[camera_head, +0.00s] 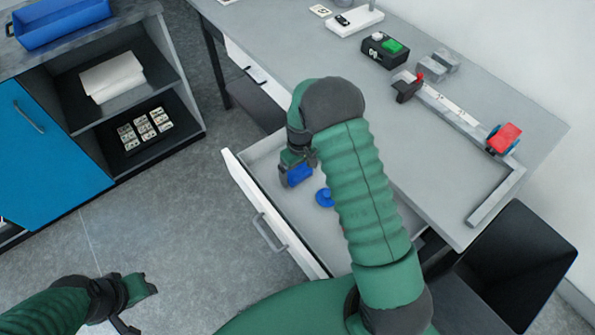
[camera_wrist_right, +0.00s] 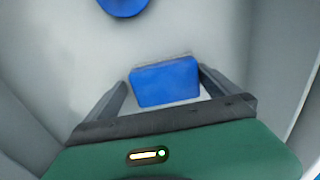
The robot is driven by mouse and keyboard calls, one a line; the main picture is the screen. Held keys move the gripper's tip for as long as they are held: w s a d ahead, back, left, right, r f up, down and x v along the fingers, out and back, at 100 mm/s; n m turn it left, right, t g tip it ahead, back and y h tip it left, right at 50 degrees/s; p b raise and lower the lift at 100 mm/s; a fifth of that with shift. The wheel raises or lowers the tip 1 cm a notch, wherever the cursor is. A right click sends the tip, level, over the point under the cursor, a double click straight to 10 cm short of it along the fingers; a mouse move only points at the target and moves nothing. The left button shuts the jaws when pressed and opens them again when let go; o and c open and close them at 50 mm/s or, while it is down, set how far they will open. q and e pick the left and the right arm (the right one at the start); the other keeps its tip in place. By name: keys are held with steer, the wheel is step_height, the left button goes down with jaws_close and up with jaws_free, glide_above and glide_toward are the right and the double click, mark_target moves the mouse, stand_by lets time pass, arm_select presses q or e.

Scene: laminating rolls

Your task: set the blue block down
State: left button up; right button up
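The blue block (camera_head: 299,174) is at my right gripper (camera_head: 292,176), inside the open drawer. In the right wrist view the blue block (camera_wrist_right: 165,82) sits between the two fingers of my right gripper (camera_wrist_right: 164,88), which close on its sides. The pale drawer floor shows behind it. I cannot tell whether the block touches the floor. My left gripper (camera_head: 141,305) is at the lower left over the room floor, its fingers apart and empty.
The open drawer (camera_head: 268,212) also holds a blue round piece (camera_head: 325,197), also in the right wrist view (camera_wrist_right: 124,6). My right arm hides part of the drawer. The table (camera_head: 440,150) above carries a black box with a green button (camera_head: 385,49) and a rail (camera_head: 450,108) with a red piece (camera_head: 503,138).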

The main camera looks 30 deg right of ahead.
mark_target(293, 173)
steer(key=shift+a, duration=0.7)
steer(key=r, duration=0.2)
steer(key=r+p, duration=0.1)
steer(key=r, duration=0.1)
steer(key=shift+w+a, duration=0.1)
steer(key=shift+a, duration=0.3)
step_height(293, 173, up, 8)
steer(key=d+p, duration=0.1)
arm_select(q)
steer(key=shift+w+a+r, duration=0.15)
steer(key=shift+a+r, duration=0.5)
steer(key=shift+r, duration=0.1)
arm_select(e)
steer(key=s+a+r+t, duration=0.1)
steer(key=s+a+r, duration=0.1)
steer(key=s+a, duration=0.4)
steer(key=s+a+r+t, duration=0.1)
steer(key=s+a+r, duration=0.2)
steer(key=s, duration=0.7)
steer(key=a, duration=0.2)
steer(key=shift+a+m, duration=0.4)
arm_select(q)
steer(key=shift+a, duration=0.15)
arm_select(e)
steer(key=shift+s+a+r, duration=0.1)
